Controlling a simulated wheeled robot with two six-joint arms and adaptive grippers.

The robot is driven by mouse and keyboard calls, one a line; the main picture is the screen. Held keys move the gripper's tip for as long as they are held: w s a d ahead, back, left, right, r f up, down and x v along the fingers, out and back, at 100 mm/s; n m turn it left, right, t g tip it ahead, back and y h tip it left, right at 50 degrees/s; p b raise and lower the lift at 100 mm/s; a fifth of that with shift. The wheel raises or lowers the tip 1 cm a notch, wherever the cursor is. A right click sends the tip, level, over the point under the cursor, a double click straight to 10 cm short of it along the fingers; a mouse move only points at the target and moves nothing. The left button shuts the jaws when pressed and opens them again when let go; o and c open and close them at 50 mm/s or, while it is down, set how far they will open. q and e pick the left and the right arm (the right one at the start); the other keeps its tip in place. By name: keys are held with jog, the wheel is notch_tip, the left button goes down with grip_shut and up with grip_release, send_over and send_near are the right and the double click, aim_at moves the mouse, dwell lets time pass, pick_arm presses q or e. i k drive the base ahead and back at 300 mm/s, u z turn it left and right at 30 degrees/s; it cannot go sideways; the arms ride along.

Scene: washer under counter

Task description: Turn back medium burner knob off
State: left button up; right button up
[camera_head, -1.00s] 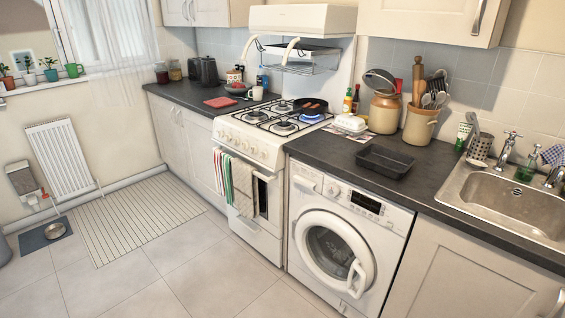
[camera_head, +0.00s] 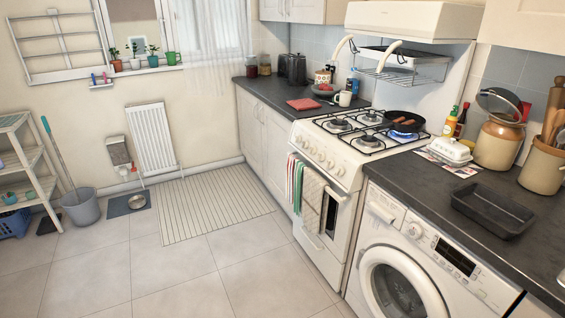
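The white gas cooker (camera_head: 330,165) stands in the run of counter, left of the washing machine. Its row of knobs (camera_head: 318,152) is on the front panel below the hob; I cannot tell each knob's setting from here. The hob (camera_head: 352,132) has black grates over several burners. A blue flame (camera_head: 402,135) shows under the frying pan (camera_head: 405,122), on the back right burner. The pan holds brown sausage-like food. Neither of my grippers is in view.
The washing machine (camera_head: 400,275) is under the dark counter (camera_head: 425,188), which bears a black tray (camera_head: 492,211) and a butter dish (camera_head: 450,150). Towels (camera_head: 310,193) hang on the oven front. The tiled floor (camera_head: 185,268) before the cooker is clear; a striped mat (camera_head: 212,205) lies beyond.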

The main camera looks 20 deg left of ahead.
aim_at(340, 171)
jog(key=u, duration=0.25)
jog(key=i, duration=0.8)
jog(key=z, duration=0.7)
jog(key=i, duration=0.55)
jog(key=z, duration=0.6)
